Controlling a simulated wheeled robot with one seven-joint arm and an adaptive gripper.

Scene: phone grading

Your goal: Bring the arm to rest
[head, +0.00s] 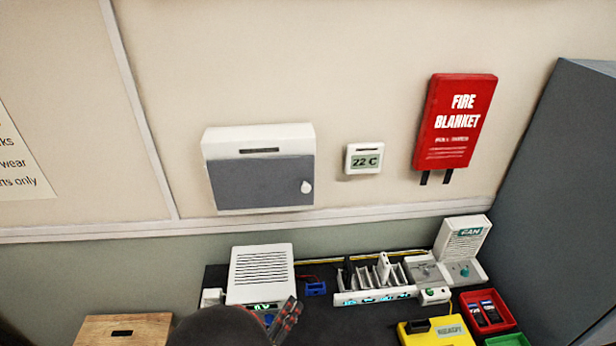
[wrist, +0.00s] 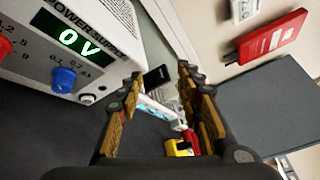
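My gripper (head: 287,318) shows at the bottom of the head view, in front of the white power supply (head: 260,270) and partly covering its front. In the wrist view my gripper (wrist: 162,78) has its two fingers apart with nothing between the pads. The power supply (wrist: 80,35) stands close on the left there, its display reading 0 V above a blue knob. It looks apart from the fingers. Most of my arm is out of view.
A slotted rack (head: 375,297) stands right of the power supply on the dark bench. Further right are a FAN unit (head: 462,245), a yellow device (head: 436,332) and a red bin (head: 487,312) holding phones. A wooden box (head: 125,328) is at lower left. A grey cabinet (head: 570,200) bounds the right.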

